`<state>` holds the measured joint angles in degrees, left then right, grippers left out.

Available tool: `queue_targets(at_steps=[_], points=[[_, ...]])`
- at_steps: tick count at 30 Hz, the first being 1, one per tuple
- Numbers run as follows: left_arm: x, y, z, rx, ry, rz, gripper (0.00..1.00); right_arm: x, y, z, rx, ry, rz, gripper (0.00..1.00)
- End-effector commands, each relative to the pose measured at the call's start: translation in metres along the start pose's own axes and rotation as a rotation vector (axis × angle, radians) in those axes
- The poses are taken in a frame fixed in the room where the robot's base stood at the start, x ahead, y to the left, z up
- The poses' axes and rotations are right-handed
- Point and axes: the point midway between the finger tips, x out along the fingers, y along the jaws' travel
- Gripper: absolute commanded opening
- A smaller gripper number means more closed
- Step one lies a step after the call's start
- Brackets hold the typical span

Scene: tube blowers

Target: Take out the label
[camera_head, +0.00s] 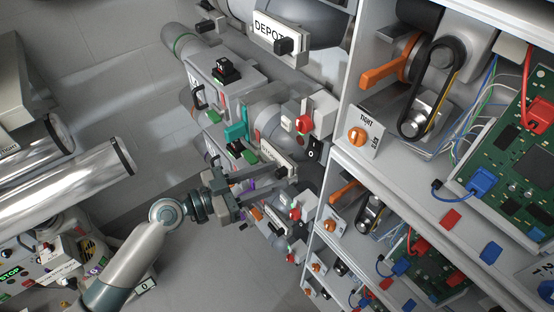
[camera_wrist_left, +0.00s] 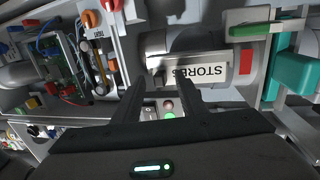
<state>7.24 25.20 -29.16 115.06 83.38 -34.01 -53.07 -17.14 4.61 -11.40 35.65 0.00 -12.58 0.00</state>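A white label plate reading STORES (camera_wrist_left: 208,73) sits across the front of a grey cylinder in the left wrist view. A small dark knob (camera_wrist_left: 157,78) is at its left end. In the head view the same plate (camera_head: 275,158) shows only partly, near my fingertips. My left gripper (camera_head: 278,176) reaches in towards it. In the wrist view the left gripper's fingers (camera_wrist_left: 159,86) are apart, one on each side of the dark knob. I cannot tell whether they touch it. Another label, reading DEPOT (camera_head: 272,34), is on the unit farther up. My right gripper is not in view.
A shelf rack (camera_head: 349,120) with orange levers and a green circuit board (camera_head: 525,150) stands close on the right. A teal part (camera_head: 236,134) and a red knob (camera_head: 304,123) sit near the gripper. Shiny metal cylinders (camera_head: 85,170) are at left. Floor shows at upper left.

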Motion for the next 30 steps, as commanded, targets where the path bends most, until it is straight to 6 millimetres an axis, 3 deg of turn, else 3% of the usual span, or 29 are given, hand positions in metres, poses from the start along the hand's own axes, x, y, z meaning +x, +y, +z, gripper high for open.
queue_targets(at_steps=[2,6,7,20,30], points=[[0.0,0.0,0.0,0.0,0.0,0.0,0.36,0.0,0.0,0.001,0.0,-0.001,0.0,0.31],[0.0,0.0,0.0,0.0,0.0,0.0,0.02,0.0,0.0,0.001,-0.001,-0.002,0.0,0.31],[0.0,0.0,0.0,0.0,0.0,0.0,0.0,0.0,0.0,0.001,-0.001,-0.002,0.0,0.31],[0.0,0.0,-0.005,0.002,0.001,0.0,0.0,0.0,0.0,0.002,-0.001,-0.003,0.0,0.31],[-0.002,0.0,-0.044,0.007,0.005,0.002,0.0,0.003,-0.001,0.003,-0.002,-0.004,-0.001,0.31]])
